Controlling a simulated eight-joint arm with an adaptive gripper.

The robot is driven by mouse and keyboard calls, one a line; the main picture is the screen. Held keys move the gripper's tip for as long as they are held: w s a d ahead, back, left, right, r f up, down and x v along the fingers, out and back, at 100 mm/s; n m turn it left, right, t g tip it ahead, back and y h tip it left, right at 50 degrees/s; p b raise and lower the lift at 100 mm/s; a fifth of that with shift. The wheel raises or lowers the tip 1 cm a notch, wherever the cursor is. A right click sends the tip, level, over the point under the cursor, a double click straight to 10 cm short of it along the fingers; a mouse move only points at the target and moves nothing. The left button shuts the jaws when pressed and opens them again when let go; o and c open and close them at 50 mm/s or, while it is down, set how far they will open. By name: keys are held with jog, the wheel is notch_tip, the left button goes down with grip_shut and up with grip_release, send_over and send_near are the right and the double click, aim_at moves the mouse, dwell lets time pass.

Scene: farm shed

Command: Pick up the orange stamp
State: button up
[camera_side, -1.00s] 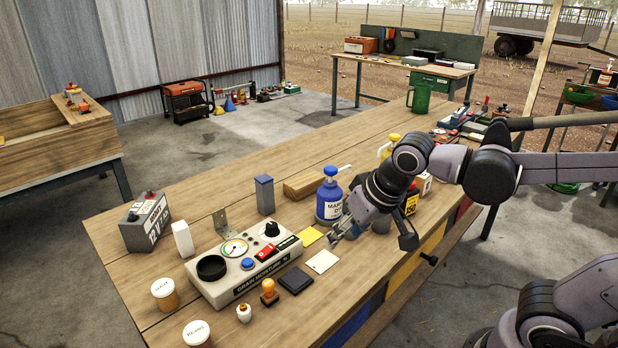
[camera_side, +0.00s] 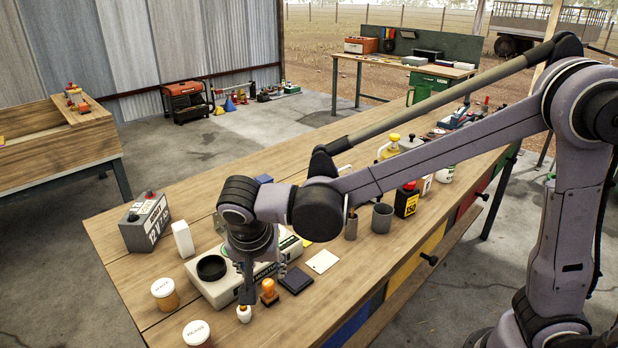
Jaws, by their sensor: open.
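The orange stamp (camera_side: 269,291) stands upright near the front edge of the wooden bench (camera_side: 164,338), with an orange knob on top and a darker base. My gripper (camera_side: 250,292) points down just left of the stamp, close to it. Its fingers are open, and I cannot tell whether one touches the stamp. The dark ink pad (camera_side: 295,280) lies right of the stamp.
The grain moisture meter (camera_side: 215,290) sits right behind my gripper, partly hidden by it. Two lidded jars (camera_side: 164,294) (camera_side: 197,334) stand to the left. A white card (camera_side: 322,261) lies right of the pad. A grey cup (camera_side: 382,218) and black bottle (camera_side: 407,199) stand farther right.

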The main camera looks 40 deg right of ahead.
aim_at(268, 283)
jog(key=shift+x, duration=4.2)
jog(key=shift+s, duration=0.15)
grip_shut()
